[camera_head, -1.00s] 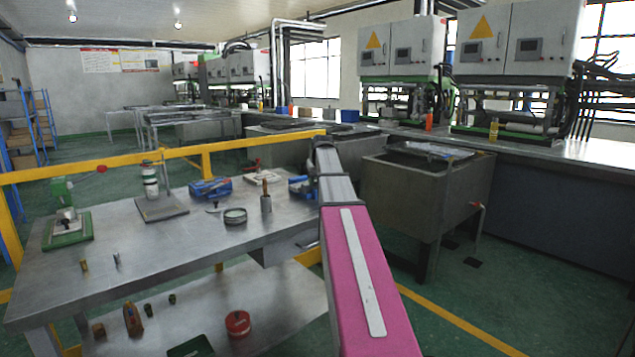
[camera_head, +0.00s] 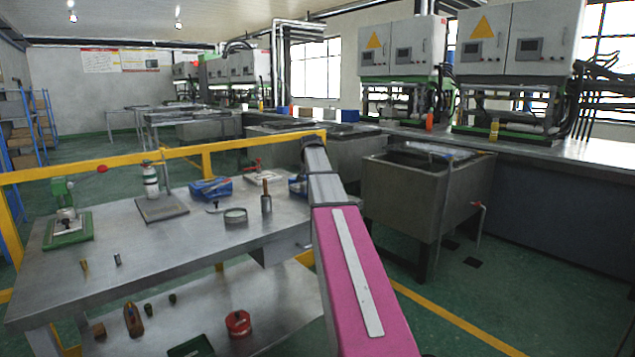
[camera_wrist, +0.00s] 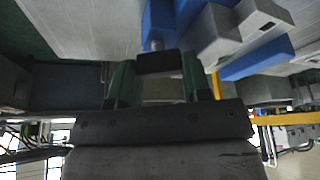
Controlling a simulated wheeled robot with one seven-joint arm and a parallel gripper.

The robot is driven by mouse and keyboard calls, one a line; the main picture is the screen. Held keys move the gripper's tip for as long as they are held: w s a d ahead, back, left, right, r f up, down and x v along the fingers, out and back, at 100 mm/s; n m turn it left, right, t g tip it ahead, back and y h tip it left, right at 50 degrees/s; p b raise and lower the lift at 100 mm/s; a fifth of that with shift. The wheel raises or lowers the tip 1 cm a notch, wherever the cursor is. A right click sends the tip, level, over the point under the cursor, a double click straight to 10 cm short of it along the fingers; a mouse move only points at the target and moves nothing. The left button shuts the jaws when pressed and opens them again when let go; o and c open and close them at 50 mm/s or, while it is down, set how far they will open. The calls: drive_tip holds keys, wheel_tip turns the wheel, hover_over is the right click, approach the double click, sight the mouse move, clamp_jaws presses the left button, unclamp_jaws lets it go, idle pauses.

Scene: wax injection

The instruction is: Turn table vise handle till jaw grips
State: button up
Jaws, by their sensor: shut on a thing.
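The blue table vise (camera_head: 296,187) sits at the right end of the steel worktable, mostly hidden behind my arm in the head view. In the wrist view, which looks upside down, its blue body and grey jaws (camera_wrist: 232,26) fill the upper right. My gripper (camera_wrist: 158,66) is at the vise's screw end, its two dark green fingers on either side of the dark handle (camera_wrist: 160,63) and shut on it. The head view does not show my gripper. Whether the vise jaws grip anything is unclear.
A grey tank (camera_head: 400,200) stands to the right.

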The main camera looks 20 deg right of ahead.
drive_tip(key=shift+o, duration=0.2)
drive_tip(key=shift+m+g+h, duration=0.3)
drive_tip(key=shift+m+h, duration=0.1)
drive_tip(key=shift+m, duration=1)
drive_tip(key=shift+w+d+r, duration=0.1)
drive_tip(key=shift+w, duration=0.05)
drive_tip(key=o, duration=0.6)
drive_tip(key=shift+s+v, duration=0.15)
drive_tip(key=shift+v, duration=0.75)
drive_tip(key=shift+s+v, duration=0.1)
drive_tip(key=shift+v, duration=0.8)
drive_tip(key=v, duration=0.8)
drive_tip(key=shift+s+r, duration=0.3)
